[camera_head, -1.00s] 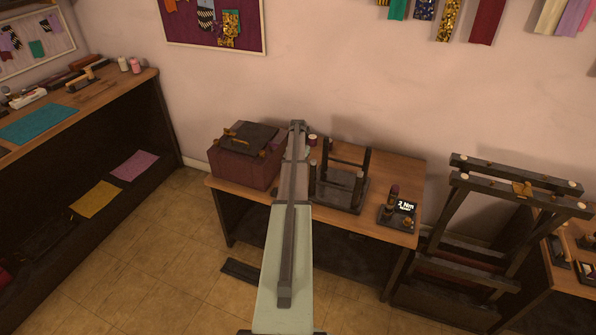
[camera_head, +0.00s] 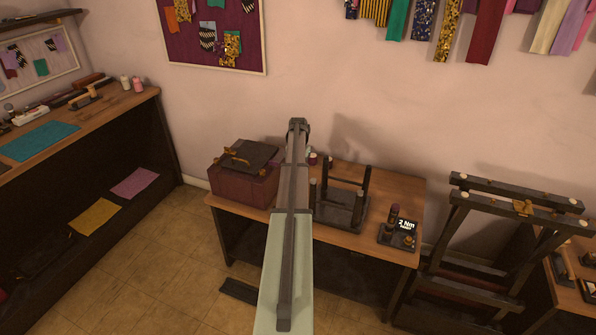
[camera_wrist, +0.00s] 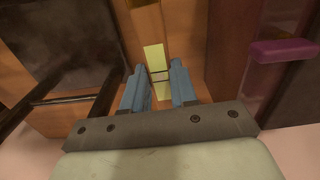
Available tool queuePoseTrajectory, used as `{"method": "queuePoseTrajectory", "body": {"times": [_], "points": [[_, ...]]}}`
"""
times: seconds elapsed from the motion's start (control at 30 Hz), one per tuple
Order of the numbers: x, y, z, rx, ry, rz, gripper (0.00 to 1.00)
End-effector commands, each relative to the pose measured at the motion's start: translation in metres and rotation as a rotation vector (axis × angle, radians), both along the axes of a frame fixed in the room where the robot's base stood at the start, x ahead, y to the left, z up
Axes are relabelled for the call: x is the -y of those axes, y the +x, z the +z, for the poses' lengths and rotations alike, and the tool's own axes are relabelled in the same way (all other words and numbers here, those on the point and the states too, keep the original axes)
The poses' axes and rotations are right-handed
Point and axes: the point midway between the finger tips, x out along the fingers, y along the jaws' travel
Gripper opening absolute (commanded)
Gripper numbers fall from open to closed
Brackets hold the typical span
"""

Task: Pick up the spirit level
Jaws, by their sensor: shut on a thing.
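The spirit level (camera_wrist: 148,22) shows in the wrist view as a narrow wood-coloured bar with a pale yellow-green vial window. It runs up the picture from between the blue fingertips of my gripper (camera_wrist: 157,84), which are shut on it. Its near end is partly hidden by the fingers and the gripper body. In the head view my arm reaches over the workbench (camera_head: 390,232) and hides the fingertips and the level. I cannot tell how far the level is above the bench top.
On the bench, a maroon box (camera_head: 240,186) stands left of my arm and a dark upright frame (camera_head: 342,205) close on its right. A small torque display (camera_head: 403,227) stands further right. A large dark rack (camera_head: 500,240) stands on the floor at right.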

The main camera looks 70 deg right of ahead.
Motion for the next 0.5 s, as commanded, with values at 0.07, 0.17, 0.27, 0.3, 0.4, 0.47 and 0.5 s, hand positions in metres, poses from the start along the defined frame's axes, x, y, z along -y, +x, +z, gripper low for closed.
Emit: {"method": "queuePoseTrajectory", "body": {"times": [0.07,0.17,0.27,0.3,0.4,0.47,0.5], "points": [[0.000,0.000,0.004,0.000,-0.001,0.000,0.03],[0.000,0.000,0.009,0.000,-0.001,0.000,0.03],[0.000,0.000,0.014,0.000,-0.001,0.000,0.03],[0.000,0.000,0.016,0.000,-0.001,0.000,0.03],[0.000,0.000,0.021,0.000,-0.001,0.000,0.03],[0.000,0.000,0.024,0.000,0.000,0.000,0.03],[0.000,0.000,0.025,0.000,0.000,0.000,0.03]]}}
